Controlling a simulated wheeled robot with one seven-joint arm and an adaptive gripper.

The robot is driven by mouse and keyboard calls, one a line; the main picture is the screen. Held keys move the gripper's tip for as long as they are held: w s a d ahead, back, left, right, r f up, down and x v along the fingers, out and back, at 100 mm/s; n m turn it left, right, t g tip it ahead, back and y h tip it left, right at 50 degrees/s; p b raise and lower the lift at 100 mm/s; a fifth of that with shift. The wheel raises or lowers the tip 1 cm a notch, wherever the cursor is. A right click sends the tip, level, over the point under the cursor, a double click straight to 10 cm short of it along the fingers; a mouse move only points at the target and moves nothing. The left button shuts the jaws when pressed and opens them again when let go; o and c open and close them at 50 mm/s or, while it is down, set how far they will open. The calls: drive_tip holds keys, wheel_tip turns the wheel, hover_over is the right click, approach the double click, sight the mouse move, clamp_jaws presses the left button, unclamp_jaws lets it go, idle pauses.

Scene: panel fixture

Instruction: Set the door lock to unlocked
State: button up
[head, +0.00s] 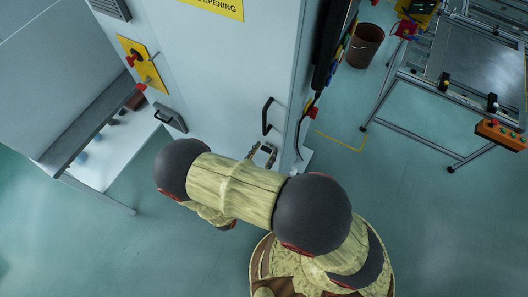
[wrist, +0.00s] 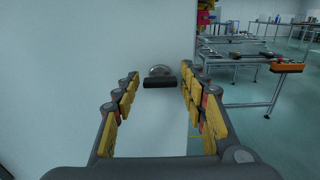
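The door lock shows in the wrist view as a silver round base with a horizontal black bar (wrist: 160,82) on a pale panel. It lies ahead of my gripper (wrist: 158,75), between the two fingertips as seen there. My gripper is open, with its yellow-padded fingers spread and nothing between the pads. The bar looks apart from the fingers; the exact gap is hard to tell. In the head view my arm hides most of my gripper, and only small dark finger parts show beside the cabinet (head: 225,65).
A black door handle (head: 267,115) is on the cabinet face. A yellow plate with a red button (head: 142,62) sits farther left. A dark bin (head: 365,45) and a metal-framed table (head: 480,65) stand at the right. Green floor beside the cabinet is open.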

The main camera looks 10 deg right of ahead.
drive_tip(key=c, duration=0.8)
drive_tip(key=shift+c, duration=0.2)
drive_tip(key=shift+n, duration=0.3)
drive_tip(key=n+p, duration=0.1)
drive_tip(key=n, duration=0.2)
drive_tip(key=shift+n, duration=0.4)
drive_tip(key=shift+w+a+f+n+p, duration=0.1)
drive_tip(key=shift+n+p, duration=0.65)
drive_tip(key=shift+n, duration=2.6)
drive_tip(key=shift+w+a+f+n+p, duration=0.1)
drive_tip(key=shift+n+p, duration=0.65)
drive_tip(key=shift+n, duration=2.6)
